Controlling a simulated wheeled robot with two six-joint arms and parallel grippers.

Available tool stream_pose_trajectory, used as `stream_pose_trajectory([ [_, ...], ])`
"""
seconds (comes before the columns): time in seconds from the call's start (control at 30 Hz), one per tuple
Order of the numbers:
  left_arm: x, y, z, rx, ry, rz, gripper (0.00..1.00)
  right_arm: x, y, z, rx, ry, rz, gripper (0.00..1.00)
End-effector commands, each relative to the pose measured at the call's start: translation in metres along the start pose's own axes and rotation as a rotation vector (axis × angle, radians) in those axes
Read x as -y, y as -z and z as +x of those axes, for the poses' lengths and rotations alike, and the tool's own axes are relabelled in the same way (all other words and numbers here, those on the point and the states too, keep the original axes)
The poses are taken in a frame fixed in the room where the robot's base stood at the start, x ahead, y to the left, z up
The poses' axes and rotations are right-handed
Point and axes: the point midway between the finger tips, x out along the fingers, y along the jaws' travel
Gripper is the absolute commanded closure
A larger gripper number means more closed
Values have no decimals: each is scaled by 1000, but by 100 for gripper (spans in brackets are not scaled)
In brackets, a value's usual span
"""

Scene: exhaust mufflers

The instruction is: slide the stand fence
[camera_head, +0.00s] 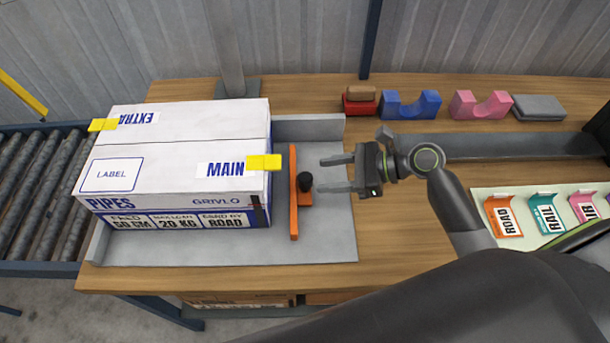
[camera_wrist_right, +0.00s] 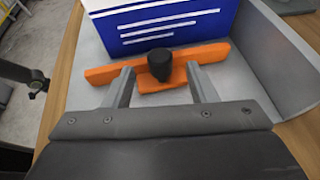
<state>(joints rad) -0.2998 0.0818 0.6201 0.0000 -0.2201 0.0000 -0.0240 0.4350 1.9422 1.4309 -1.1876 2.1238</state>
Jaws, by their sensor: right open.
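The orange fence (camera_head: 294,205) stands on the grey metal stand (camera_head: 330,230), just right of the white box (camera_head: 185,150), with a narrow gap between them in the head view. A black knob (camera_head: 305,182) sits on the fence's right side. My right gripper (camera_head: 322,174) is open and points left at the knob. In the right wrist view its two fingers (camera_wrist_right: 160,92) lie on either side of the knob (camera_wrist_right: 160,64), short of the orange fence (camera_wrist_right: 215,55).
A roller conveyor (camera_head: 40,190) lies at the left. Red, blue (camera_head: 410,104) and pink (camera_head: 480,104) cradles and a grey block (camera_head: 539,107) stand along the back of the wooden table. Label cards (camera_head: 548,214) lie on a pale board at the right.

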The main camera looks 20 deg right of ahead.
Motion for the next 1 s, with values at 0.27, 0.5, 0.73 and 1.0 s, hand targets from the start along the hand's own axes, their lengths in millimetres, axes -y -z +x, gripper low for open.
stream_pose_trajectory([
  [0.27, -2, 0, -1, 0, -2, -1, 64, 0, -1, 40, 3, -1, 2, 48],
  [0.5, -2, 0, -1, 0, -2, -1, 64, 0, 0, 59, 1, 0, 1, 48],
  [0.73, -2, 0, -1, 0, -2, -1, 64, 0, 0, 62, -1, -1, 0, 48],
  [1.0, -2, 0, -1, 0, -2, -1, 64, 0, 0, 61, -1, -1, 0, 68],
])
